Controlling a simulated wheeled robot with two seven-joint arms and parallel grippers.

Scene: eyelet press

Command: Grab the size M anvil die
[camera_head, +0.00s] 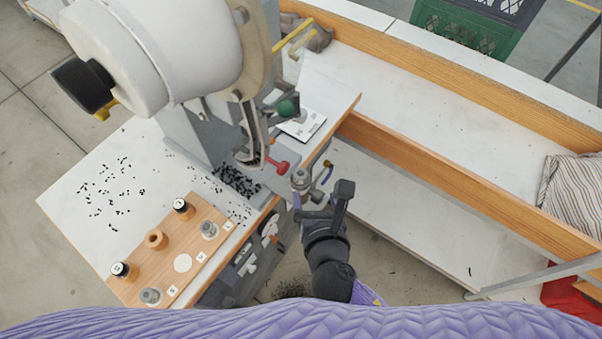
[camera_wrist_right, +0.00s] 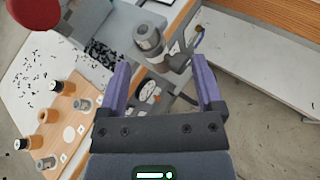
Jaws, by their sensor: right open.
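A grey metal cylinder, which looks like an anvil die (camera_head: 300,179), sits upright on the press's lower holder. It also shows in the right wrist view (camera_wrist_right: 148,37), just beyond my fingertips and left of their middle. I cannot read a size on it. My right gripper (camera_head: 312,189) is open, its purple fingers apart and empty in the right wrist view (camera_wrist_right: 160,66). On the wooden die board (camera_head: 196,275), the M label stands by an empty white circle (camera_head: 183,263). Grey dies stand by the S label (camera_head: 150,296) and L label (camera_head: 209,230). My left gripper is out of view.
The press (camera_head: 190,50) rises over the table (camera_head: 75,195), with a red knob (camera_head: 281,167) close to my right gripper. Black eyelets lie scattered. A wood-edged bench (camera_head: 430,200) runs along the right. Open floor lies below the gripper.

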